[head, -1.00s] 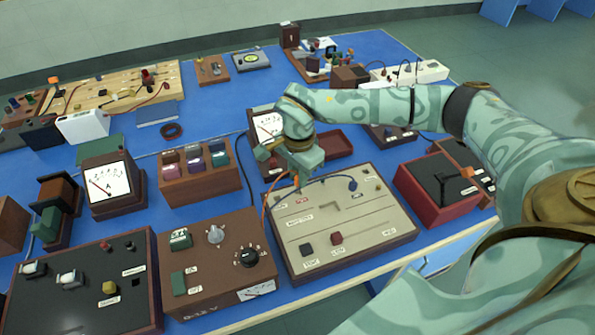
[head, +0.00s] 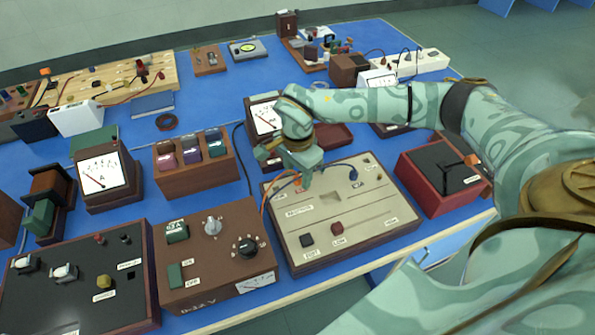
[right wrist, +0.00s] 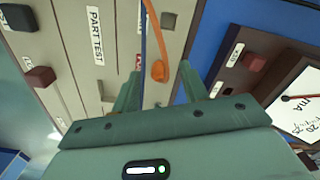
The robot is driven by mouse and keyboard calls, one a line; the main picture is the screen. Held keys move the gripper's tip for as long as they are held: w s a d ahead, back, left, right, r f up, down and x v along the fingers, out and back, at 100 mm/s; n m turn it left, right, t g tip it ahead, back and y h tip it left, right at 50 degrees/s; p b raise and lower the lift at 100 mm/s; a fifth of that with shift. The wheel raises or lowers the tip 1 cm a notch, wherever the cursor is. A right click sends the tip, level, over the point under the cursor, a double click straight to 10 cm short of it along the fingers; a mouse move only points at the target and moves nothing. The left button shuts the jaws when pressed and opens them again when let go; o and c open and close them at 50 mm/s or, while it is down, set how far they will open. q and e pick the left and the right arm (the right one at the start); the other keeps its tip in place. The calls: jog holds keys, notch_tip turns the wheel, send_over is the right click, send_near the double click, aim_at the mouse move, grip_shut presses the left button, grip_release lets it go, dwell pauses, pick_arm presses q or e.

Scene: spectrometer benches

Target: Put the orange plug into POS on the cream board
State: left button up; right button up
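The cream board (head: 352,222) lies on the blue bench, in front of the middle of the head view. My right gripper (head: 307,182) points down over its back left part. In the right wrist view the orange plug (right wrist: 158,71) shows between the two spread fingertips of my right gripper (right wrist: 160,88), with a gap on each side. Its orange cable (right wrist: 154,28) runs away from it over the board. The fingers look open and apart from the plug. I cannot make out the POS label; the gripper covers part of the board's back left. My left gripper is out of view.
A blue plug (head: 353,174) with its dark lead is at the board's back. A brown box with knobs (head: 207,282) stands left of the board, a red-sided box (head: 440,190) right. A meter (head: 266,118) stands behind the gripper. The bench's front edge is close.

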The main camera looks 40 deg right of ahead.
notch_tip(320, 180, up, 16)
jog(key=p, duration=0.4)
jog(key=shift+r, duration=0.15)
jog(key=shift+s, duration=0.1)
dwell(0.3)
